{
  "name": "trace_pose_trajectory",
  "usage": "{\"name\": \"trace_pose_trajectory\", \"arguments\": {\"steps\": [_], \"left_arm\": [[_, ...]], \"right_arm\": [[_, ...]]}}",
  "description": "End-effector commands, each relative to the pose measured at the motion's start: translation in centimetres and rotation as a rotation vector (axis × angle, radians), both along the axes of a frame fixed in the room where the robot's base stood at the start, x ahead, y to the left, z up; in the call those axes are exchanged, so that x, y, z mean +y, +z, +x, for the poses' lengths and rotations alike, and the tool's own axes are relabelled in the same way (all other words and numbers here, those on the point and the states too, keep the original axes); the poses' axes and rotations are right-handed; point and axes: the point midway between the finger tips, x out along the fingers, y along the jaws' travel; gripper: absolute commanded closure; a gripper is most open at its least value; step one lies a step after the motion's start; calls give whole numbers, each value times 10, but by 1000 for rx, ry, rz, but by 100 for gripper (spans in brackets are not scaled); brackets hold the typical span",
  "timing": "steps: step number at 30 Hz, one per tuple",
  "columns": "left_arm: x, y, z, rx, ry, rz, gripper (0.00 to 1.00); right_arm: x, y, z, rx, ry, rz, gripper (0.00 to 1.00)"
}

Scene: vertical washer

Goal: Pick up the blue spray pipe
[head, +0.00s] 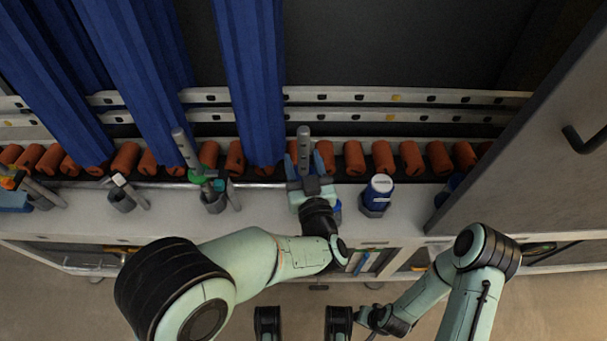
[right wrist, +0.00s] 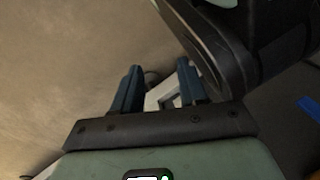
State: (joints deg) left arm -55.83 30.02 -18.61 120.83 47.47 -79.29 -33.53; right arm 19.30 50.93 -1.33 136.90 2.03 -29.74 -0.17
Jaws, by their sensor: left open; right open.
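My left gripper (head: 304,163) is over the white ledge in the head view. Its two blue fingers are open, one on each side of an upright grey pipe (head: 304,143). The gripper body hides the pipe's lower part, and a bit of blue (head: 337,208) shows beside it. I cannot tell if this blue belongs to the pipe, or if the fingers touch it. My right gripper (right wrist: 158,85) is open and empty in the right wrist view, low over the floor, away from the ledge.
A green-marked spray pipe (head: 185,150) stands in a grey holder left of my left gripper. A blue-and-white can (head: 378,193) stands to the right. Orange rollers (head: 354,157) line the back, below hanging blue strips (head: 250,80). A grey door (head: 540,150) closes off the right.

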Motion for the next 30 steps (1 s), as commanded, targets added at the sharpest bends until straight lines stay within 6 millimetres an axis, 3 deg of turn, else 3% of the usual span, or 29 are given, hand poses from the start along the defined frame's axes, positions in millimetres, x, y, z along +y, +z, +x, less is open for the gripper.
{"name": "trace_pose_trajectory", "arguments": {"steps": [5,8,10,11,22,26,30], "left_arm": [[0,0,0,0,0,0,45],[0,0,0,0,-1,1,71],[0,0,0,1,-1,0,94],[0,0,0,1,-1,1,100],[0,8,0,-1,-1,-2,100],[0,30,-1,-3,-1,-5,100],[0,68,-1,-6,-1,-6,100]], "right_arm": [[0,0,0,1,-1,1,57],[0,0,0,1,0,0,57],[0,0,0,0,0,0,57],[0,0,0,0,0,0,57],[1,5,4,-14,2,0,57],[3,20,19,-65,5,-2,57],[7,47,46,-157,10,-7,57]]}}
